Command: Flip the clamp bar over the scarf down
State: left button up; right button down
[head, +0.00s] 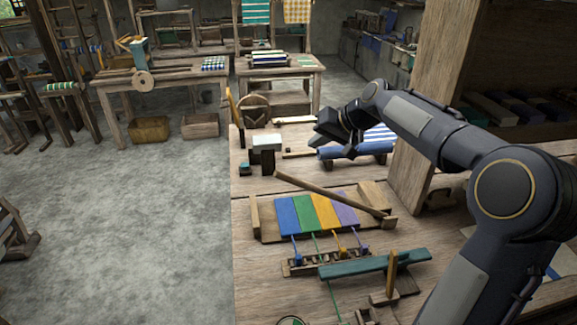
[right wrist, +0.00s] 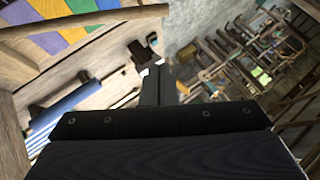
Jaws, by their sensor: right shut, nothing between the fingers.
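A long wooden bar (head: 330,193), which looks like the clamp bar, slants over a board with blue, green, yellow and purple strips (head: 316,214), which look like the scarf. Its right end meets a small wooden block (head: 388,221); its left end looks raised beyond the strips. In the right wrist view the bar (right wrist: 85,20) crosses at upper left, with the strips (right wrist: 60,42) behind it. My right gripper (head: 328,130) is shut and empty, beyond the bar and above the blue roll, apart from the bar. My left gripper is not in view.
A blue roll with striped cloth (head: 355,150) lies behind the board. A white-topped block (head: 266,142) stands left of it. A teal bar (head: 375,264) and wooden post (head: 391,272) stand in front. A wooden cabinet (head: 440,90) rises at right.

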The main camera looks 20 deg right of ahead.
jog(key=p+x, duration=0.2)
jog(key=x, duration=0.6)
jog(key=shift+w+a, duration=0.1)
jog(key=f, duration=0.1)
jog(key=a+f+p, duration=0.1)
jog(key=f, duration=0.1)
jog(key=shift+w+a+f, duration=0.1)
jog(key=shift+w+a, duration=0.15)
jog(key=shift+a, duration=0.15)
jog(key=shift+a+f, duration=0.3)
jog(key=shift+f, duration=0.25)
